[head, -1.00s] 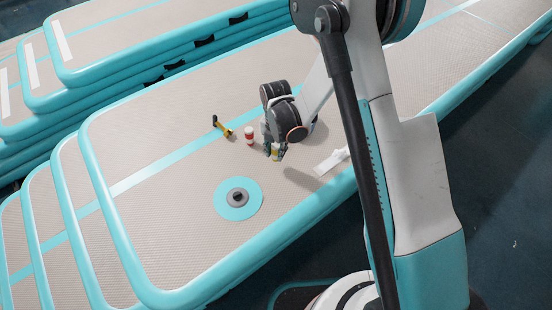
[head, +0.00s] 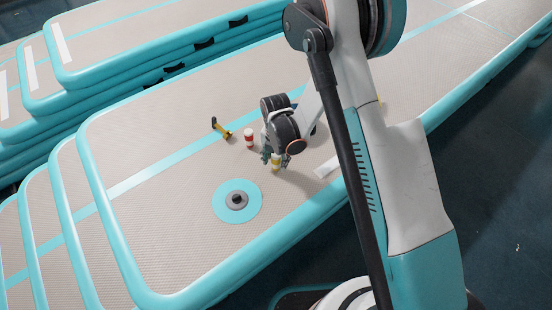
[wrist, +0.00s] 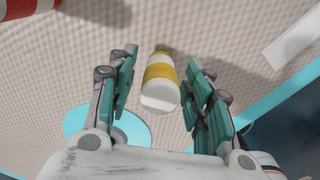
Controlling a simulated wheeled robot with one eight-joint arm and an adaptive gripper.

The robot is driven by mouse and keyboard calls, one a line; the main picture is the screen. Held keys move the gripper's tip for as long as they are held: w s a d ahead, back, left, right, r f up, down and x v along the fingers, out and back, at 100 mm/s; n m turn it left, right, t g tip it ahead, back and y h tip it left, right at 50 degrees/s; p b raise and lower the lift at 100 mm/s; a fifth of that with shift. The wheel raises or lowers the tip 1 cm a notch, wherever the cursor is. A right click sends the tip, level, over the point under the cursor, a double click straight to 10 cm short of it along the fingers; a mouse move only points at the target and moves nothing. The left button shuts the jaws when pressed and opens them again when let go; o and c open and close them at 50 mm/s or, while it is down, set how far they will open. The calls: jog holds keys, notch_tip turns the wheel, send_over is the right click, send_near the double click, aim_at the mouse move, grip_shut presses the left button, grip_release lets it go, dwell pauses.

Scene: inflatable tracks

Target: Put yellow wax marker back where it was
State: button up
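The yellow wax marker, a small white cylinder with a yellow band, shows in the wrist view (wrist: 161,72) between the fingers of my gripper (wrist: 163,92). A gap shows on each side of it, so the fingers are open around it. It seems to stand on the beige mat, with its white end facing the camera. In the head view the yellow marker (head: 276,162) shows just below my gripper (head: 274,157), partly covered by the fingers.
A red and white cylinder (head: 249,137) stands left of my gripper, with a yellow and black tool (head: 221,128) beyond it. A teal disc with a grey centre (head: 237,201) lies on the mat (head: 160,235). A white strip (head: 327,168) lies to the right.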

notch_tip(320, 180, up, 12)
jog(key=p, duration=0.4)
jog(key=shift+r, duration=0.15)
jog(key=s+d+r+m+t, duration=0.1)
jog(key=s+d+r+m, duration=0.15)
jog(key=r+m, duration=0.35)
jog(key=s+d+r+m+t, duration=0.15)
jog(key=d+r+m, duration=0.25)
jog(key=r, duration=0.4)
jog(key=s+d+r+m+t, duration=0.1)
jog(key=s+d+r+m, duration=0.25)
jog(key=r, duration=0.45)
jog(key=s+d+r+m+t, duration=0.2)
jog(key=s+d+r+m, duration=0.1)
jog(key=s+m, duration=0.3)
jog(key=s+d+r+m+t, duration=0.1)
jog(key=s+d+r+m, duration=0.2)
jog(key=s+m, duration=0.4)
jog(key=shift+d+r+m+t, duration=0.25)
jog(key=shift+r+m+t, duration=0.1)
jog(key=shift+m, duration=1.5)
jog(key=shift+s, duration=0.1)
